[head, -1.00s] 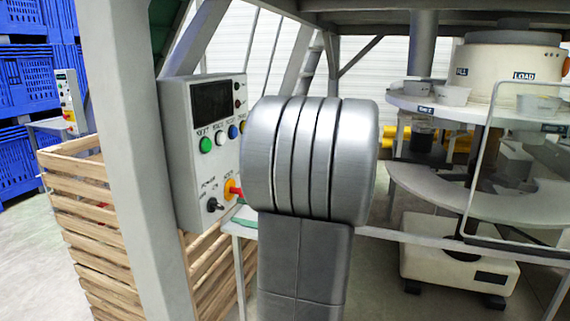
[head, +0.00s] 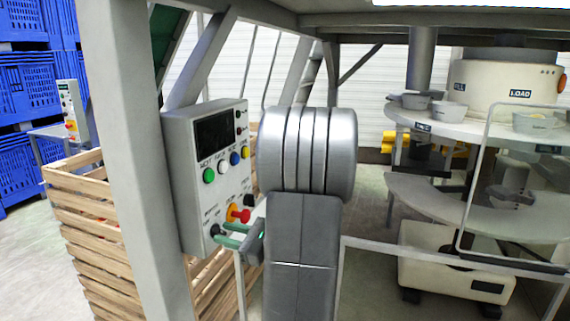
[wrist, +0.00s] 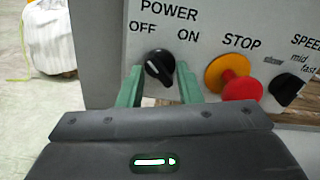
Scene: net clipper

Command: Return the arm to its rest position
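In the head view my gripper (head: 234,236) is beside the lower part of the control box (head: 180,190), partly hidden by my grey arm. The box has a dark screen, coloured buttons and a red stop button on yellow (head: 238,213).
A wooden slatted crate (head: 85,225) stands left, behind a grey post (head: 125,150). Blue crates (head: 25,90) are stacked at far left. A round machine with a tiered white table (head: 470,125) and cups stands at right, behind a metal rail (head: 440,255).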

